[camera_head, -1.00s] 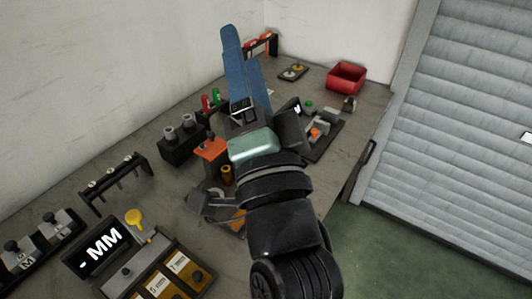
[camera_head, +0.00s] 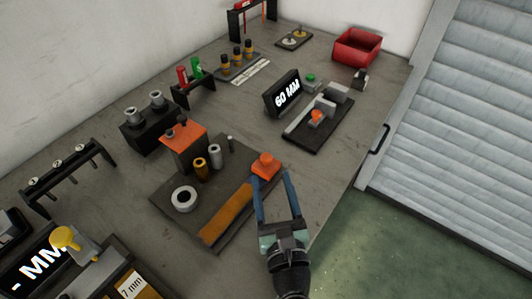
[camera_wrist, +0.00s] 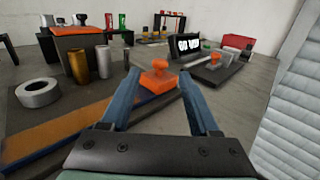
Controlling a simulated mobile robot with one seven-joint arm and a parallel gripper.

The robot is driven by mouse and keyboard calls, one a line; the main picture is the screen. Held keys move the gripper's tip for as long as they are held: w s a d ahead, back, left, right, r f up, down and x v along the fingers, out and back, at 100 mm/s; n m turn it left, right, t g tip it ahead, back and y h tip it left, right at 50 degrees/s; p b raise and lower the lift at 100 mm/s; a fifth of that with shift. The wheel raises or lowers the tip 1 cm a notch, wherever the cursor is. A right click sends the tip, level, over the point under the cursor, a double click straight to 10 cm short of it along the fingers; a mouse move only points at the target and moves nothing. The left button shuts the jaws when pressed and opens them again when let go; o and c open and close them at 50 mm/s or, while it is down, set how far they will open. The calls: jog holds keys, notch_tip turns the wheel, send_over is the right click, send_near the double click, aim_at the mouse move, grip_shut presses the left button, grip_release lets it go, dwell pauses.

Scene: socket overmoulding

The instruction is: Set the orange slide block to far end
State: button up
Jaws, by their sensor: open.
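The orange slide block (camera_head: 265,165), with a knob on top, sits at the back right end of an orange-brown strip (camera_head: 228,212) on a dark base plate (camera_head: 165,212). My gripper (camera_head: 271,177) is open, with its two blue fingers reaching toward the block. In the wrist view the orange block (camera_wrist: 157,82) lies between the fingertips, with the left finger close beside it and a gap to the right finger. I cannot tell whether either finger touches it. Nothing is held.
A white ring (camera_head: 184,198), a brass cylinder (camera_head: 201,169) and an orange-topped block (camera_head: 185,140) stand on the plate left of the strip. A black fixture (camera_head: 325,122) and a "60 MM" display (camera_head: 283,93) stand behind. Bare tabletop lies to the right.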

aim_at(267, 161)
jog(key=w, duration=0.5)
jog(key=w+a, duration=0.1)
jog(key=w, duration=0.1)
jog(key=shift+w+a, duration=0.1)
jog(key=shift+w, duration=0.1)
grip_shut()
dwell(1.2)
